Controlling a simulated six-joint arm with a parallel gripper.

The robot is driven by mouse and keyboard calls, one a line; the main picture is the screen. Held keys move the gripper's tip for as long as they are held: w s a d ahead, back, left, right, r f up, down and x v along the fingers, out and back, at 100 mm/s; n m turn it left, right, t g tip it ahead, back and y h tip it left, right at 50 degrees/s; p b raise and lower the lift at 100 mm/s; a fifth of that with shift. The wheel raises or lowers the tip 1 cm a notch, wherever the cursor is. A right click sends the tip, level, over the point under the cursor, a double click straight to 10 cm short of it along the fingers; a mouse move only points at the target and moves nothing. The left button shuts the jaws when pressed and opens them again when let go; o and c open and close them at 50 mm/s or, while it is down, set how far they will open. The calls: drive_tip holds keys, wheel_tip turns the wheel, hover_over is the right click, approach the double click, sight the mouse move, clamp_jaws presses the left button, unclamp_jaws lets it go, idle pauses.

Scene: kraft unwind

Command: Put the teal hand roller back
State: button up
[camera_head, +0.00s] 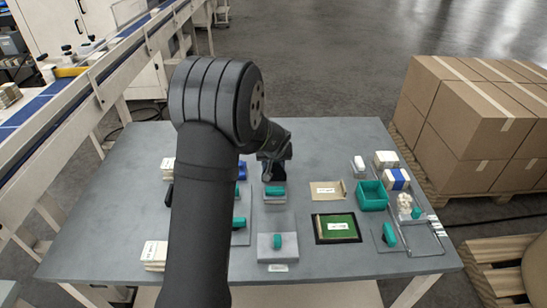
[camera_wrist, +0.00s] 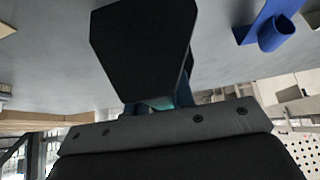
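In the wrist view, a large dark slab-like body (camera_wrist: 145,45) hangs right in front of my gripper (camera_wrist: 158,106). A patch of teal (camera_wrist: 160,103) shows between the fingers behind it. This looks like the teal hand roller, held by its teal part; most of it is hidden. In the head view my gripper (camera_head: 273,158) is above the back middle of the table, and my arm covers part of the scene. Below it, a teal-topped piece (camera_head: 275,190) sits on a grey block. Another teal piece (camera_head: 277,241) stands on a grey plate (camera_head: 290,250) nearer the front.
The grey table (camera_head: 330,150) also holds a teal bin (camera_head: 372,196), a green pad in a black frame (camera_head: 337,228), a teal-handled item (camera_head: 389,235) at right and a white stack (camera_head: 154,255) at left. Cartons (camera_head: 470,110) stand beyond the right edge. A blue object (camera_wrist: 275,32) shows in the wrist view.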

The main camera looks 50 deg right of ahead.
drive_tip(key=o, duration=0.3)
drive_tip(key=shift+a+f, duration=0.15)
drive_tip(key=shift+f, duration=0.2)
drive_tip(key=shift+o, duration=0.2)
drive_tip(key=shift+r, duration=0.2)
drive_tip(key=v, duration=1.3)
drive_tip(key=shift+w+d+r, duration=0.25)
drive_tip(key=shift+d, duration=0.1)
drive_tip(key=shift+f, duration=0.1)
